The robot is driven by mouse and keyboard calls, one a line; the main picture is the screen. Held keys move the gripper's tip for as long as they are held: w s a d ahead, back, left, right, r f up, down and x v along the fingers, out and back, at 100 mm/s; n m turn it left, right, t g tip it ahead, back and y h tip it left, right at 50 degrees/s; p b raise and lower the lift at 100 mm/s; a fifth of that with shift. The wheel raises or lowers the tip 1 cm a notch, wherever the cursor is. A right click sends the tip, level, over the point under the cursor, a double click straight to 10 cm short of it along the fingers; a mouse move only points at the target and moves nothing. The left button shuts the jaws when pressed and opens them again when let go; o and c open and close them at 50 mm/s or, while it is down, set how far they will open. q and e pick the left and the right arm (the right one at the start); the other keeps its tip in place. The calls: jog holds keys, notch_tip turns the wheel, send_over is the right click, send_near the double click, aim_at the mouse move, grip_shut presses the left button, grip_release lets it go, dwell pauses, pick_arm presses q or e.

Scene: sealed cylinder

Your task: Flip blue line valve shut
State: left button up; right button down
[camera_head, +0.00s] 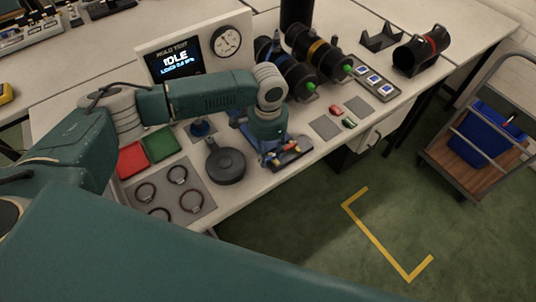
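My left gripper (272,148) points down at the front edge of the workbench, below my teal wrist. It is over a small dark fixture (292,154) with little coloured parts, among them blue, red and yellow ones. A small blue part (274,160) shows at the fixture's left end, close to the fingertips; it may be the blue line valve, but its handle position is too small to read. The wrist and gripper hide part of the fixture. I cannot tell whether the fingers touch anything or how far apart they are. My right gripper is not in view.
A display reading IDLE (180,58) and a dial gauge (227,41) stand behind. A round black object (226,163) and ring tray (172,213) sit left. A cart (463,160) stands right.

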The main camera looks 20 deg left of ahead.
aim_at(268, 159)
pick_arm(q)
notch_tip(268, 159, up, 10)
dwell(0.3)
dwell(0.4)
